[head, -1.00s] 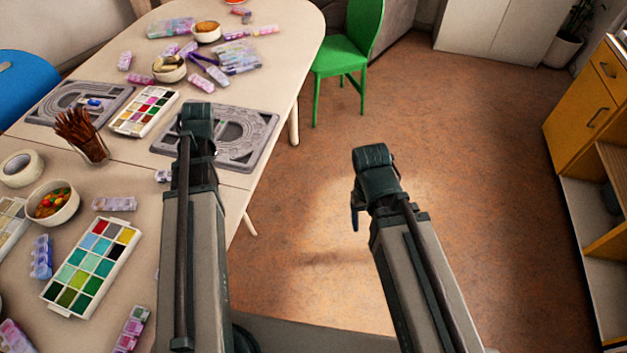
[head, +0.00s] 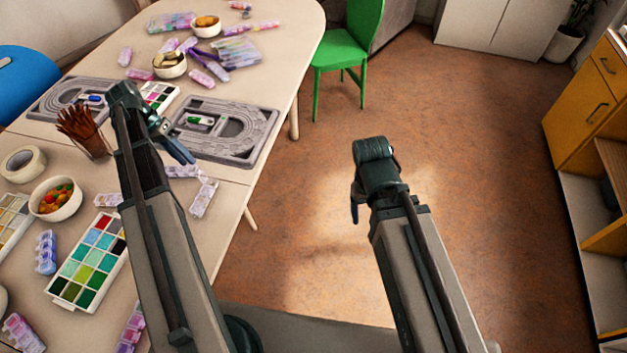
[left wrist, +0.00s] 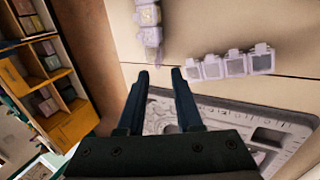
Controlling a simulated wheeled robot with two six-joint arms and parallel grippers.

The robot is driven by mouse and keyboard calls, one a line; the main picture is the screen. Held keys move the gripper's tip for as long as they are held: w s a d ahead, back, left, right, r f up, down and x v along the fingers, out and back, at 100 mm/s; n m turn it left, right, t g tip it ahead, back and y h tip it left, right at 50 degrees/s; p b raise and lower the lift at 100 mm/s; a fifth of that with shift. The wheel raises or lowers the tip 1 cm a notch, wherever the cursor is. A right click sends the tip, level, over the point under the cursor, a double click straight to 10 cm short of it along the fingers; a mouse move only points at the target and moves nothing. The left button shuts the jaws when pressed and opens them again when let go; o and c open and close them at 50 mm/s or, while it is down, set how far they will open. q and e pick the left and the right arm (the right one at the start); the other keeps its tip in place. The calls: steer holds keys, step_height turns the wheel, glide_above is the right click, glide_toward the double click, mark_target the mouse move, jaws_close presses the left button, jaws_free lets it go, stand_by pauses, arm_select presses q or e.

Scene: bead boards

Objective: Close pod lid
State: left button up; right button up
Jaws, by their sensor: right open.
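My left gripper (head: 178,148) is over the table, near the front edge of the right-hand bead board. In the left wrist view its two fingers (left wrist: 160,82) are apart with nothing between them. A translucent pod strip (left wrist: 232,63) lies ahead and right of the fingers, apart from them; small lids show along it, but how far each is open is unclear. A second pod strip (left wrist: 149,22) lies farther ahead. My right gripper (head: 355,200) is open and empty over the floor.
Grey bead boards (head: 240,135) lie across the table. Floor right of the table is clear.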

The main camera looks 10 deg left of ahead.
arm_select(q)
steer(key=s+p+v, duration=0.1)
steer(key=p+v, duration=0.8)
steer(key=v, duration=0.2)
steer(key=w+d+f+m+g+y+b, duration=0.1)
steer(key=d+f+y, duration=0.1)
steer(key=d, duration=1)
steer(key=w+d+f+y+b, duration=0.1)
steer(key=d+f, duration=0.1)
steer(key=d, duration=1)
steer(key=s+d+y, duration=0.1)
steer(key=s+d, duration=0.2)
steer(key=d, duration=0.3)
steer(key=s+d+f+m+y+b, duration=0.1)
steer(key=s+d, duration=0.1)
steer(key=d, duration=0.4)
steer(key=s+d+f+t+y+b, duration=0.1)
steer(key=s+d, duration=0.2)
steer(key=d, duration=0.4)
steer(key=shift+s, duration=0.3)
